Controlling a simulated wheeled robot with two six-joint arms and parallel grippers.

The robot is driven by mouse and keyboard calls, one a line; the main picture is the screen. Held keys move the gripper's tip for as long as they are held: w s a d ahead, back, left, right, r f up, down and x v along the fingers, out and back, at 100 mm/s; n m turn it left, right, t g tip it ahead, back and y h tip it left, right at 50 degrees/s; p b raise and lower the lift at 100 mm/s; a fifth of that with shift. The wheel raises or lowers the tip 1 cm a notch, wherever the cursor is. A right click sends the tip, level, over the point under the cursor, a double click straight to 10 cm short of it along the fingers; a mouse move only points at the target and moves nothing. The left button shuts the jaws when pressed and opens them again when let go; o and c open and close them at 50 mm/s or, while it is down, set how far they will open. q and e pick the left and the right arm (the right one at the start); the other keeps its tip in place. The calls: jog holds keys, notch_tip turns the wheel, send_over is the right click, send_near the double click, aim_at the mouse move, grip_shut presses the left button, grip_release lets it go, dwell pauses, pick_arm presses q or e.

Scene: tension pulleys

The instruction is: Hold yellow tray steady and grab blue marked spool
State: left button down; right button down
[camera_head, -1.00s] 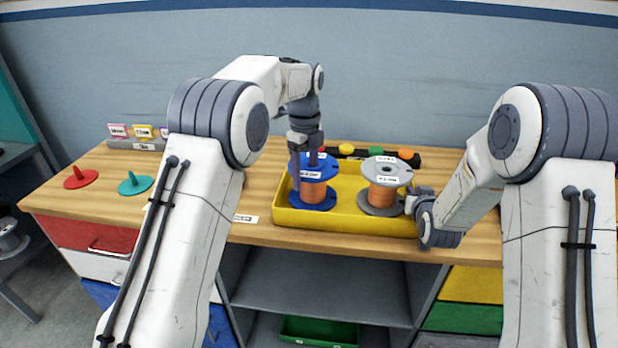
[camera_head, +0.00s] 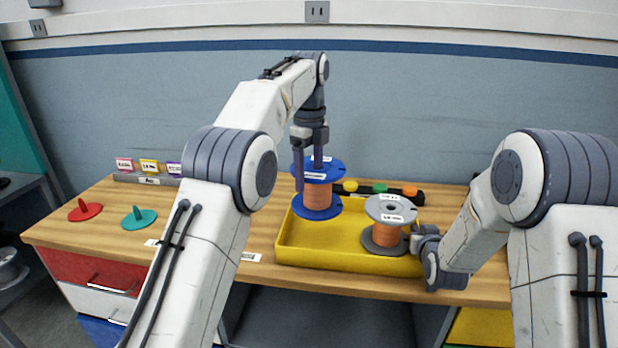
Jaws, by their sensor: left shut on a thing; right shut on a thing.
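The yellow tray (camera_head: 335,254) sits on the wooden bench top near its front edge. A blue-flanged spool with copper wire (camera_head: 317,195) is held upright above the left part of the tray. My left gripper (camera_head: 308,175) comes down from above and is shut on the blue spool at its upper flange. A grey-flanged spool with copper wire (camera_head: 386,238) stands in the right part of the tray. My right gripper (camera_head: 421,240) is shut on the tray's right side, beside the grey spool; its fingertips are partly hidden.
A red peg base (camera_head: 85,211) and a teal peg base (camera_head: 138,217) stand on the left of the bench (camera_head: 100,240). A dark strip with coloured knobs (camera_head: 380,190) lies behind the tray. A label rack (camera_head: 148,178) stands at the back left.

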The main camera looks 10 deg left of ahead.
pick_arm(q)
jog(key=shift+r, duration=0.1)
pick_arm(e)
jog(key=c, duration=0.9)
grip_release()
